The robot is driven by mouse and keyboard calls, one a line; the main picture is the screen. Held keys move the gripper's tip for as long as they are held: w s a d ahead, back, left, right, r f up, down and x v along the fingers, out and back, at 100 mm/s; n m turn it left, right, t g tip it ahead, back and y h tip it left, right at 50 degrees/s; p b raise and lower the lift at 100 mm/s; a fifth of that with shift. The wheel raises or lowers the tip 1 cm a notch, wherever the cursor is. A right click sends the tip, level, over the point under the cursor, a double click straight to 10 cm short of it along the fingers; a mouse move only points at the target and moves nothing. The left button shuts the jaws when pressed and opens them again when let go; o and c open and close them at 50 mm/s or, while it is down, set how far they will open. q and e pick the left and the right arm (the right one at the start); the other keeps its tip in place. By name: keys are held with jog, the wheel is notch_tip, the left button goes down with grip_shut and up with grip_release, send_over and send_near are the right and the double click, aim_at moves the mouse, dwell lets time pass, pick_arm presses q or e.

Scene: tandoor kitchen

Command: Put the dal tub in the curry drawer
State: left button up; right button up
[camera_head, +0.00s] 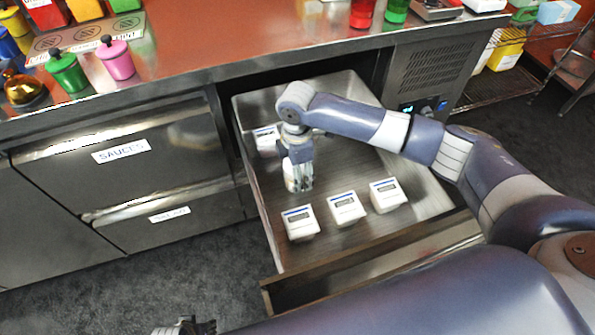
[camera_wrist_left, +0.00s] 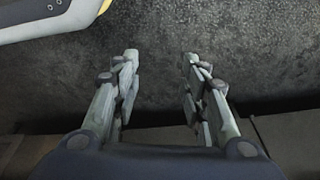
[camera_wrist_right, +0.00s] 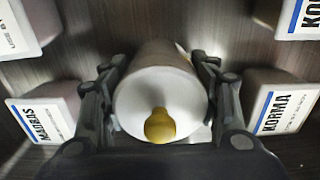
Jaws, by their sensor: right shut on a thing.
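The open curry drawer (camera_head: 285,256) is pulled out below the counter. My right gripper (camera_head: 299,182) reaches down into it. It is shut on a white round tub, the dal tub (camera_wrist_right: 160,98), with a brass-yellow knob on its lid. Its label is not readable, and I cannot tell whether its base touches the drawer floor. My left gripper (camera_wrist_left: 158,90) is open and empty above the dark floor.
Several white tubs stand in the drawer: a Korma tub (camera_wrist_right: 285,105), a Madras tub (camera_wrist_right: 42,112) and others, including a front one (camera_head: 300,222) and a back-left one (camera_head: 266,138). A sauces drawer (camera_head: 120,150) is closed at left. Lidded pots (camera_head: 116,60) stand on the counter.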

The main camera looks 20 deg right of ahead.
jog(key=o, duration=1.4)
jog(key=shift+f, duration=0.1)
jog(key=shift+c, duration=0.2)
pick_arm(q)
jog(key=shift+f, duration=0.1)
pick_arm(e)
jog(key=shift+r, duration=0.2)
pick_arm(q)
jog(key=s+f, duration=0.1)
jog(key=s+f+p, duration=0.1)
jog(key=f, duration=0.1)
jog(key=s+f, duration=0.1)
jog(key=shift+a+f+p, duration=0.2)
jog(key=shift+f+p, duration=0.1)
pick_arm(e)
notch_tip(320, 180, up, 7)
jog(key=shift+r, duration=0.2)
pick_arm(q)
jog(key=shift+r, duration=0.1)
